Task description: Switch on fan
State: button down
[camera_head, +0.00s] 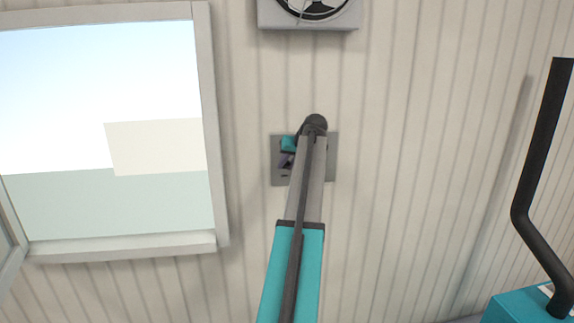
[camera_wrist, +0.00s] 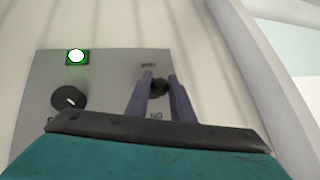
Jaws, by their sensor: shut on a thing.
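The fan (camera_head: 310,8) is in a grey housing high on the wall, cut off by the top edge of the head view. Below it is a grey control panel (camera_head: 332,170), partly hidden by my arm. In the wrist view the panel (camera_wrist: 110,68) carries a green-rimmed lit white lamp (camera_wrist: 76,56), a round black knob (camera_wrist: 69,99) and a small dark switch knob (camera_wrist: 158,87) with small labels above and below. My gripper (camera_wrist: 158,88) has its two fingers around the switch knob, shut on it. In the head view, my arm mostly hides the gripper.
A window (camera_head: 212,130) with a pale frame is left of the panel. The wall around the panel is ribbed and clear. A bent black bar (camera_head: 535,170) rises from a teal body at the right.

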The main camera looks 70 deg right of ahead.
jog(key=c, duration=1.5)
grip_release()
jog(key=shift+c, duration=0.2)
jog(key=shift+s, duration=0.1)
jog(key=b+v, duration=0.5)
jog(key=v, duration=0.8)
jog(key=shift+s+r, duration=0.2)
jog(key=shift+s, duration=0.05)
jog(key=shift+a, duration=0.15)
